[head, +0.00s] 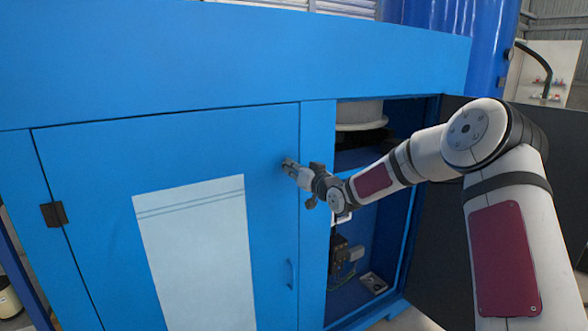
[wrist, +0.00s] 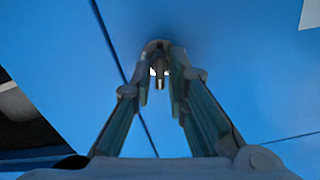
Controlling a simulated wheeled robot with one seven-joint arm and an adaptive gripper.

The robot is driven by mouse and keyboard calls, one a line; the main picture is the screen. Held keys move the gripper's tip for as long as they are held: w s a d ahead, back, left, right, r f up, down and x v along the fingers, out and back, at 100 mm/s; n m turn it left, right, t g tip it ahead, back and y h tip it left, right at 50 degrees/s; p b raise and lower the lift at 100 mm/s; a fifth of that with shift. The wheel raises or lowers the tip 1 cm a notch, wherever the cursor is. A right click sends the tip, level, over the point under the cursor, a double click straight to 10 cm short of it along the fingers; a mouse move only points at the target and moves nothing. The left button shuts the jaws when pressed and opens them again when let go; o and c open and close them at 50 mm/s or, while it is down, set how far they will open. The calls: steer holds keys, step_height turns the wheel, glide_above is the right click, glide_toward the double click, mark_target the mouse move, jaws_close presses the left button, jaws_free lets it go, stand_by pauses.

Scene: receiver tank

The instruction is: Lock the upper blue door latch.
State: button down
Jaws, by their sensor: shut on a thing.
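The blue door (head: 90,175) is a large flat panel with a pale sheet on it, and it looks flush with its frame. The upper latch (wrist: 156,46) is a small grey round piece on the blue surface in the wrist view, near the door's edge seam. My gripper (wrist: 163,80) is shut on its small projecting part. In the head view my gripper (head: 287,166) reaches the upper right of the door and hides most of the latch. Whether the latch is turned to locked cannot be told.
To the right, a cabinet opening (head: 345,270) shows machinery inside, with a dark open door panel (head: 435,215) behind my arm. A black hinge (head: 54,214) is at the door's left edge.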

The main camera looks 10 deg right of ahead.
steer(key=m, duration=1.5)
steer(key=shift+d+f, duration=0.2)
steer(key=shift+f, duration=0.1)
stand_by(0.4)
steer(key=c, duration=1.7)
jaws_free()
steer(key=v, duration=1.2)
